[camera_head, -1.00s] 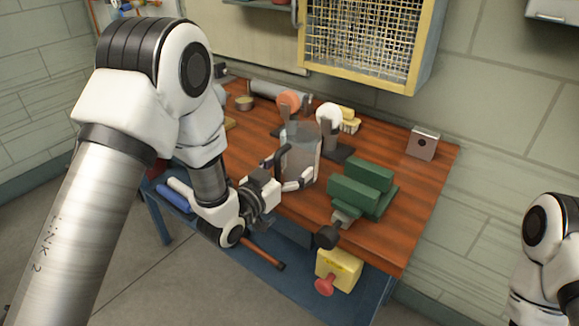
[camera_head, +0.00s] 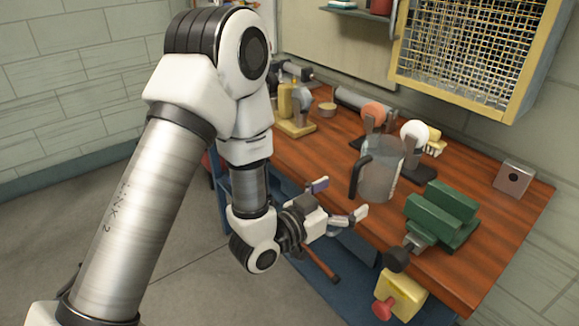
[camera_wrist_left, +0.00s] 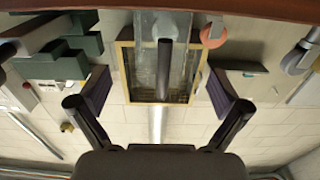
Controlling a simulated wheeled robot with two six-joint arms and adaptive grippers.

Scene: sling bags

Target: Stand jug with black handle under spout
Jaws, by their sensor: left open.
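The clear jug (camera_head: 383,170) stands upright on the wooden workbench, with its black handle (camera_head: 361,176) facing my left gripper. My left gripper (camera_head: 339,200) is open and empty at the bench's front edge, apart from the jug. In the left wrist view, the handle (camera_wrist_left: 164,70) lies between the lines of the two spread fingers, ahead of the gripper (camera_wrist_left: 160,97), with the clear jug body (camera_wrist_left: 180,28) behind it. I cannot make out a spout. My right gripper is not in view.
A yellow box with a red knob (camera_head: 401,293) is at the front.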

